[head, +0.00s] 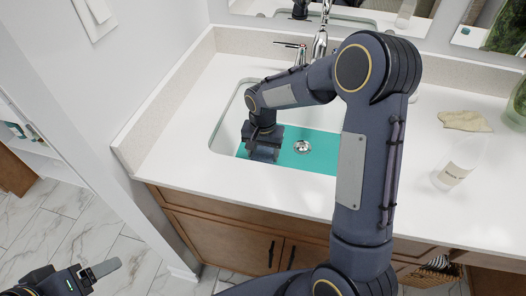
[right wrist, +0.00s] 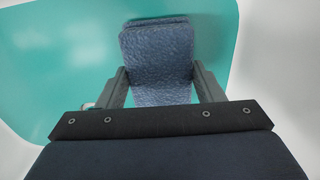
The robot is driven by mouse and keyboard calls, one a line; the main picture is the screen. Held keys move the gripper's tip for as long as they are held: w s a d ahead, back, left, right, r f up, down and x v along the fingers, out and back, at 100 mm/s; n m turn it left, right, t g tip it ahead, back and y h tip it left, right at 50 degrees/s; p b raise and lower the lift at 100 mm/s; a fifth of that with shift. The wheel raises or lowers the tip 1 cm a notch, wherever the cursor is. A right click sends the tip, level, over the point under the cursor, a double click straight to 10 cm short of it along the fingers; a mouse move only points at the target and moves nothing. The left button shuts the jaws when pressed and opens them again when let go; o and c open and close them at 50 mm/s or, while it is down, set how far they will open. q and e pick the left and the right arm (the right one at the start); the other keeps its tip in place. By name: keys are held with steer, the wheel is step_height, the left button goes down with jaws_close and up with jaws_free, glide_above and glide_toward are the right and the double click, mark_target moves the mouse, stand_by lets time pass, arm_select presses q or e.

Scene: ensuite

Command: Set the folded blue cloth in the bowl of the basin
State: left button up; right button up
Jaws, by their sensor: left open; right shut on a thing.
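The basin (head: 228,130) is set in the white counter, with white walls, a teal bottom and a round drain. Its teal bottom also fills much of the right wrist view (right wrist: 60,75). My right gripper (head: 264,152) reaches down into the left part of the bowl. In the right wrist view the folded blue cloth (right wrist: 160,55) is held between its two fingers, over the teal bottom. Whether the cloth touches the bottom I cannot tell. In the head view the gripper mostly hides the cloth. My left gripper (head: 100,272) is open and empty, low at the lower left, away from the counter.
A chrome faucet (head: 320,42) stands behind the basin. A clear bottle with a label (head: 457,166) and a tan, flat piece (head: 465,121) are on the counter at right. The counter left of the basin is clear.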

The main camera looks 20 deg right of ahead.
mark_target(263, 154)
steer(key=shift+f, duration=0.1)
steer(key=shift+f, duration=0.15)
steer(key=o, duration=1)
steer(key=shift+c, duration=0.2)
steer(key=shift+r, duration=0.3)
step_height(263, 154, up, 12)
steer(key=p, duration=0.1)
